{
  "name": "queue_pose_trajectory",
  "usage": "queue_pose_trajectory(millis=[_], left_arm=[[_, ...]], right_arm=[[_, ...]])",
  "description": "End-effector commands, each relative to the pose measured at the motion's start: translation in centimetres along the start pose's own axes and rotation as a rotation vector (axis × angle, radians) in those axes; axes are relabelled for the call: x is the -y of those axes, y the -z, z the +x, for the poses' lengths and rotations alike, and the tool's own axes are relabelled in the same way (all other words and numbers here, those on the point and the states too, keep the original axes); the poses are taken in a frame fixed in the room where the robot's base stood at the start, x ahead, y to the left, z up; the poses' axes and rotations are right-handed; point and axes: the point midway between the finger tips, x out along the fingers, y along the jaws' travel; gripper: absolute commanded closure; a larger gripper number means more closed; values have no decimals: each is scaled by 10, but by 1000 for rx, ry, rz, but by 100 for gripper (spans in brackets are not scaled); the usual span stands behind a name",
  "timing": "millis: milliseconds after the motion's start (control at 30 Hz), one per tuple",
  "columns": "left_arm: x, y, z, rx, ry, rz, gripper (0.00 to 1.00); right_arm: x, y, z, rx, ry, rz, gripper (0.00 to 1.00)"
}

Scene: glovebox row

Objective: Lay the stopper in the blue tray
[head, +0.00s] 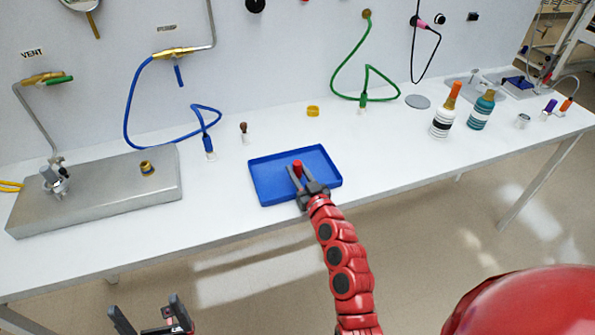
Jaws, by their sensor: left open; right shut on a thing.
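The blue tray (264,191) lies on the white bench near its front edge. My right gripper (297,177) reaches over the tray's front rim and is shut on a small red stopper (297,166). The stopper is over the middle of the tray; I cannot tell whether it touches the floor of the tray. The fingers hide its lower part. My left gripper (150,314) is open and empty, low in front of the bench, away from the tray.
A metal plate (110,205) with fittings lies at the left. Behind the tray are a small brown-topped item (243,132), a yellow ring (313,111) and blue and green hoses.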

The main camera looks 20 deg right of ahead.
Motion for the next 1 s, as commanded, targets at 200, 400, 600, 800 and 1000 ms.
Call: queue_pose_trajectory(millis=[200,400,600,800,1000], left_arm=[[0,0,0,0,0,0,0],[0,0,0,0,0,0,0],[0,1,4,0,0,0,0],[0,0,-3,0,0,0,0],[-1,-2,-13,0,0,0,0]], right_arm=[[0,0,0,0,0,0,39],[0,0,0,0,0,0,39],[0,3,0,0,0,0,39],[-1,0,-24,1,-2,-1,39],[-1,-1,-68,1,-3,0,39]])
